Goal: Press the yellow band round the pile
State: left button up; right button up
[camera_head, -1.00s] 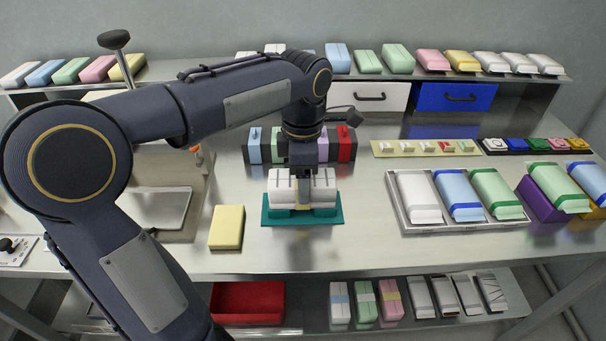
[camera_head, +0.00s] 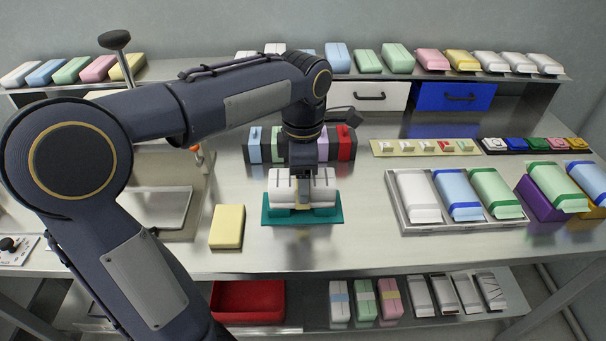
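The pile of white packs (camera_head: 322,190) sits on a teal base (camera_head: 273,215) in the middle of the table. A narrow yellowish strip, perhaps the yellow band (camera_head: 302,206), shows at the lower front middle of the pile. It is too small to tell how far it goes round. My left gripper (camera_head: 303,178) points down at the middle of the pile, and its tips overlap the pile in this view. I cannot tell whether they touch it or how far apart the fingers are. My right gripper is out of view.
A yellow block (camera_head: 227,227) lies left of the base. A dark holder with coloured blocks (camera_head: 254,146) stands behind the pile. A metal tray (camera_head: 397,217) with several packs is on the right. The table is clear between base and tray.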

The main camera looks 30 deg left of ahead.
pick_arm(q)
jog(key=shift+f, duration=0.2)
jog(key=o, duration=1)
jog(key=shift+r, duration=0.2)
notch_tip(320, 180, up, 8)
jog(key=shift+f+p, duration=0.2)
jog(key=shift+p, duration=0.85)
